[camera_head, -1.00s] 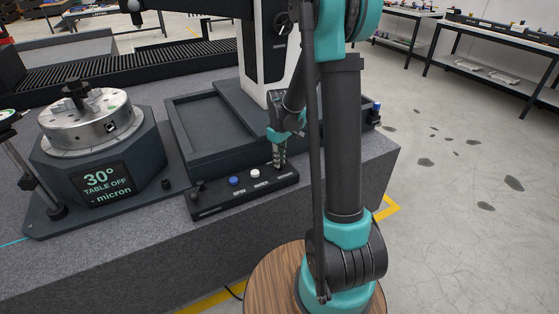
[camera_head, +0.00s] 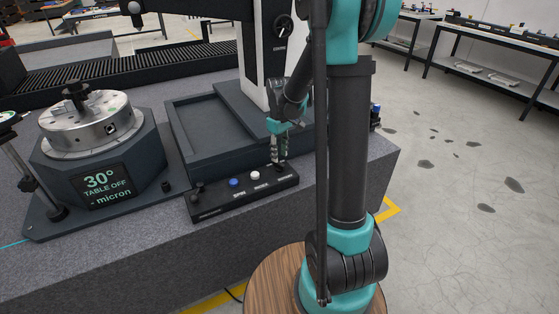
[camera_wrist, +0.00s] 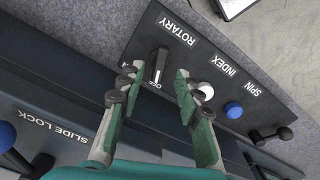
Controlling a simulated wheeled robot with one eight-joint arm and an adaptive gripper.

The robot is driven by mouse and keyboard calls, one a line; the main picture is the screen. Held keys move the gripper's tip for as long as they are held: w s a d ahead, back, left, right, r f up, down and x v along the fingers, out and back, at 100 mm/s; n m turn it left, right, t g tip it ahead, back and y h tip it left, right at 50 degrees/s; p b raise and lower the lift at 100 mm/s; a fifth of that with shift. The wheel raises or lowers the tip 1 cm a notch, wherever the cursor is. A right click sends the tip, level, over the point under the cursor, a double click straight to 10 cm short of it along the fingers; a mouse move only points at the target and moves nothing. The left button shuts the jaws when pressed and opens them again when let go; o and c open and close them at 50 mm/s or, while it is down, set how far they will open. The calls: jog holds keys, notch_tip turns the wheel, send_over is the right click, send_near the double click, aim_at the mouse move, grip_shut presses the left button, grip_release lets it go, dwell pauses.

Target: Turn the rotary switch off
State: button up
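The rotary switch (camera_wrist: 158,66) is a black bar-shaped knob on the control panel, below the ROTARY label in the wrist view. Its bar runs nearly up and down in that view, with its lower end close to the OFF label (camera_wrist: 153,86). Another label, partly hidden by a finger, lies to its left. My gripper (camera_wrist: 150,88) is open and empty, with one fingertip on each side of the knob's lower end; I cannot tell whether either touches. In the head view my gripper (camera_head: 279,158) points down over the panel's right end and the knob is not clearly visible.
The black panel (camera_head: 216,209) also carries a white INDEX button (camera_wrist: 205,90), a blue SPIN button (camera_wrist: 234,110) and a black lever (camera_wrist: 272,134). A blue-tipped SLIDE LOCK handle (camera_wrist: 7,135) is close by. The rotary table (camera_head: 88,135) stands left; its display reads TABLE OFF.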

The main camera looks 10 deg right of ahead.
aim_at(280, 164)
notch_tip(280, 164, up, 8)
jog(key=shift+f, duration=0.25)
jog(key=shift+s, duration=0.15)
jog(key=s+d+f+m+t, duration=0.2)
jog(key=s+f+m, duration=0.2)
jog(key=s, duration=0.7)
jog(key=s+d+f+m+t, duration=0.2)
jog(key=s+f+m, duration=0.1)
jog(key=s, duration=0.7)
jog(key=shift+s+f+m, duration=0.35)
jog(key=shift+f+m, duration=0.05)
jog(key=shift+f, duration=0.25)
